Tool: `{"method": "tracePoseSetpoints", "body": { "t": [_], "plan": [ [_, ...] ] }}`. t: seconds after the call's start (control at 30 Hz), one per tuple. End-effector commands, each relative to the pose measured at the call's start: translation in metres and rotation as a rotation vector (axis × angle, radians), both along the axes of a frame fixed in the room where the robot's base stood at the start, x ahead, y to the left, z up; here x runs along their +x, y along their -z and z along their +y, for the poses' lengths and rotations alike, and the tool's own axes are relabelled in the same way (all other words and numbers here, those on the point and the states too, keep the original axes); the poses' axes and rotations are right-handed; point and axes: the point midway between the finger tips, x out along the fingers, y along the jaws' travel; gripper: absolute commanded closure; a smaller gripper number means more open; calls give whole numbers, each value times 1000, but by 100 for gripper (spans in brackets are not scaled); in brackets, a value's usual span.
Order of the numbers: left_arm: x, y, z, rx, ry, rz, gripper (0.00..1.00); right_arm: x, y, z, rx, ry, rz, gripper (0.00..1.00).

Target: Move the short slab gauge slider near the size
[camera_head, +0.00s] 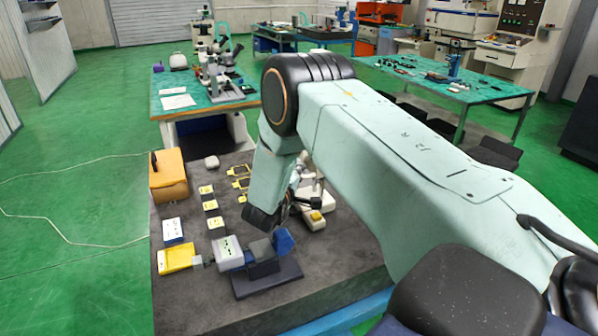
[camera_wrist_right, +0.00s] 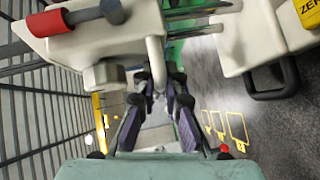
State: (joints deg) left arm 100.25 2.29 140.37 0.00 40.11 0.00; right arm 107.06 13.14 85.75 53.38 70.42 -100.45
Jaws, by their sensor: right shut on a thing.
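My right gripper (camera_head: 264,217) is low over the dark bench, its fingertips partly hidden from the head camera. The right wrist view shows its two dark fingers (camera_wrist_right: 161,88) closed on a narrow pale post (camera_wrist_right: 157,62), which looks like the gauge's slider. The post hangs from a pale slab body (camera_wrist_right: 95,35) with a red-sleeved rod (camera_wrist_right: 62,22). I cannot tell which size mark the slider is at. My left gripper is not in view.
An orange-brown box (camera_head: 168,175), several yellow cards (camera_head: 212,206), a white card (camera_head: 173,230) and a yellow tray (camera_head: 176,259) lie on the dark bench (camera_head: 330,280). A pale block with a black loop handle (camera_wrist_right: 272,88) is right of the fingers in the wrist view.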

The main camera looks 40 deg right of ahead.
Motion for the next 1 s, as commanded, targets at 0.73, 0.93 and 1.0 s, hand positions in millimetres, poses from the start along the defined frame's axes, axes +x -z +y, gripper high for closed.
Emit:
{"method": "tracePoseSetpoints", "body": {
  "t": [0.73, 0.93, 1.0],
  "plan": [
    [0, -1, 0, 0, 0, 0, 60, -17, -9, 36, -3, -4, 0, 80],
    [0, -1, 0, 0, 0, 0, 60, -36, -16, 72, -4, -5, -1, 80],
    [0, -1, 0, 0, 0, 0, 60, -43, -18, 82, -5, -4, -1, 80]
  ]
}}
